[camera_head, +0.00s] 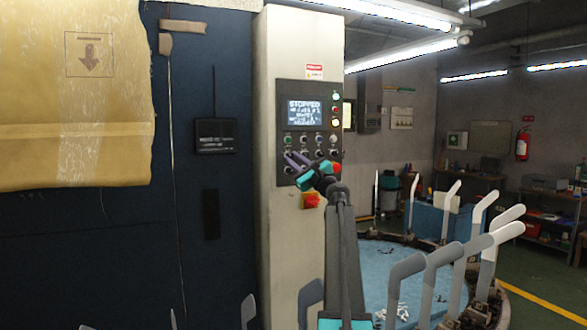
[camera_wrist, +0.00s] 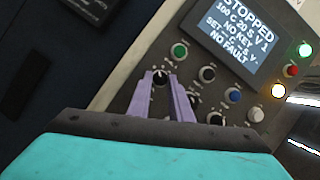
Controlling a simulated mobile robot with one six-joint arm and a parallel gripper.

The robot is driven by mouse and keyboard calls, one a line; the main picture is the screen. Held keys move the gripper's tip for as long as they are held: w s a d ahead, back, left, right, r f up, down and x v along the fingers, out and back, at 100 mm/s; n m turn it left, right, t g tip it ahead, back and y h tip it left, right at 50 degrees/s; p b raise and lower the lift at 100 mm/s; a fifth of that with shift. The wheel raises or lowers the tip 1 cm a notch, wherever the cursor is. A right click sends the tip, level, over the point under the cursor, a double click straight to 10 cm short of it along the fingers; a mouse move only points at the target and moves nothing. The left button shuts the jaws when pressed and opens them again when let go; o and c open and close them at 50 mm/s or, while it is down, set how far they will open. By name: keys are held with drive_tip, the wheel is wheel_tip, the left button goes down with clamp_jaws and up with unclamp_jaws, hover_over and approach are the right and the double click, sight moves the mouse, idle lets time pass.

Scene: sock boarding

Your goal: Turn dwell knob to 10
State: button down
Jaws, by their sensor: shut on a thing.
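The control panel (camera_head: 310,98) is on the pale column. Its screen (camera_wrist: 238,38) reads STOPPED, with 100 C 20 S V 1, NO KEY and NO FAULT below. In the wrist view a black knob (camera_wrist: 160,75) with a white mark sits between the tips of my gripper (camera_wrist: 161,80), at the panel's upper left knob row. My gripper's purple fingers are shut on this knob. Its label is not readable. In the head view my gripper (camera_head: 296,159) reaches the panel's lower left; the arm hides part of the panel.
Near the knob are a green button (camera_wrist: 180,51), a blue button (camera_wrist: 233,95), a white button (camera_wrist: 256,115) and other black knobs (camera_wrist: 205,69). Lit lamps (camera_wrist: 278,90) line the panel's right side. Upright white boards (camera_head: 440,262) stand around a blue turntable at right.

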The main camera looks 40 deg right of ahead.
drive_tip(key=shift+d+n+y+b, duration=0.15)
drive_tip(key=shift+n+y+b, duration=0.55)
drive_tip(key=shift+n, duration=0.8)
drive_tip(key=c, duration=1.6)
unclamp_jaws()
drive_tip(key=shift+r, duration=0.1)
drive_tip(key=shift+s, duration=0.1)
drive_tip(key=b+v, duration=0.1)
drive_tip(key=v, duration=0.6)
drive_tip(key=b+v, duration=0.1)
drive_tip(key=v, duration=0.5)
drive_tip(key=shift+s+r, duration=0.1)
drive_tip(key=shift+s, duration=0.35)
